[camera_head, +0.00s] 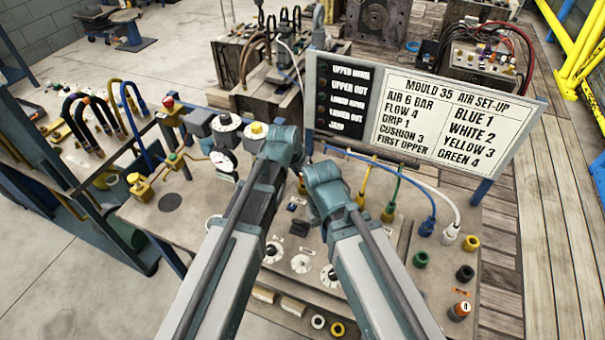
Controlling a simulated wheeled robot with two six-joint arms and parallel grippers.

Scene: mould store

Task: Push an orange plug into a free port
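A short upright cylinder with an orange-brown body and pale top, which looks like the orange plug (460,311), stands at the panel's front right corner. Ring-shaped fittings, yellow (472,242), green (421,260) and black (465,273), stand near the right edge; I cannot tell which are free ports. Blue (427,226) and white (450,234) plugs with hoses sit behind them. My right gripper (327,190) is over the middle of the panel, left of these; its fingers are hidden. My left gripper (283,147) is beside it, fingers also hidden.
A sign (444,118) headed "MOULD 35 AIR SET-UP" stands behind the panel. Gauges, valves and a red knob (168,103) crowd the left. Dials (329,277) lie between my arms. The plank floor at right is clear.

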